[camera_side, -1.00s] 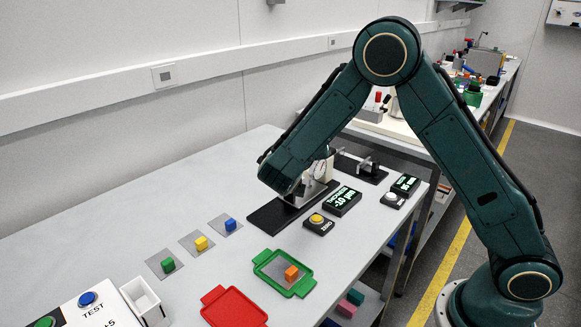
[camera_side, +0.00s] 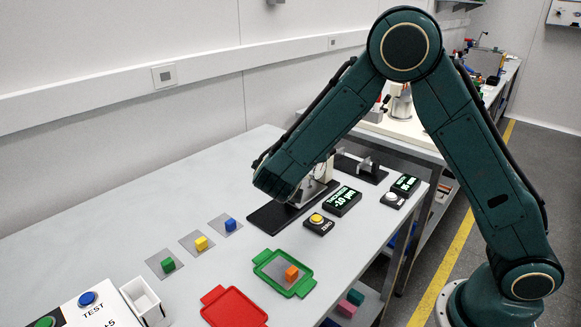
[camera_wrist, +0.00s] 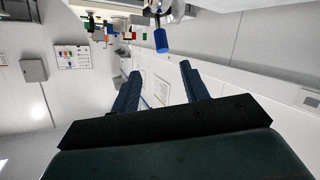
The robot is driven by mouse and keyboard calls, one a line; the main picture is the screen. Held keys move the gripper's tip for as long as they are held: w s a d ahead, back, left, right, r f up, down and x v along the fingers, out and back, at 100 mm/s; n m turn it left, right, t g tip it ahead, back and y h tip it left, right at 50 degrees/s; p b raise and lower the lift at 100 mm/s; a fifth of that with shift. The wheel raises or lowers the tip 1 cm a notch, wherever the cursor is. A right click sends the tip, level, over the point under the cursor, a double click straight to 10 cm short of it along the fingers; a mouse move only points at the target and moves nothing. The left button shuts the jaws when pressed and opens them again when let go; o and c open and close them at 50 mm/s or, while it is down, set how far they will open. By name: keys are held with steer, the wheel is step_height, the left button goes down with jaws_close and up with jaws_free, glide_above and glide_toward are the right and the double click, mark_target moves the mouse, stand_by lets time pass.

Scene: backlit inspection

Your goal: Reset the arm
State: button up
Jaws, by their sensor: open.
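My gripper (camera_wrist: 160,80) shows in the wrist view with its two dark fingers spread apart and nothing between them. In the side view my forearm hides it; the arm's lower end hangs in front of the dial gauge stand (camera_side: 322,172) and over its black base (camera_side: 268,217). I cannot tell the height above the base. The wrist view looks along the room at walls and a distant bench, and a blue-ended part (camera_wrist: 161,40) hangs beyond the fingers.
A green cube (camera_side: 168,265), a yellow cube (camera_side: 201,243) and a blue cube (camera_side: 230,225) sit on grey plates. A green tray (camera_side: 262,259) holds an orange cube (camera_side: 291,273). A red tray (camera_side: 233,308), white box (camera_side: 143,299), zero button (camera_side: 318,221) and display (camera_side: 342,200) stand nearby.

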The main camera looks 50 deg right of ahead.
steer(key=s+a+r+n+y, duration=0.2)
steer(key=s+n+y, duration=0.1)
steer(key=s, duration=0.6)
steer(key=s+a+r+n+y, duration=0.2)
steer(key=s+y, duration=0.4)
steer(key=s, duration=0.3)
steer(key=s+a+r+n+y, duration=0.2)
steer(key=s+r+n+y, duration=0.1)
steer(key=s, duration=0.7)
steer(key=shift+a+n+g+y, duration=0.25)
steer(key=shift+n+g+y, duration=0.05)
steer(key=shift+n+y, duration=0.45)
steer(key=shift+r, duration=0.1)
steer(key=shift+c, duration=0.5)
stand_by(0.8)
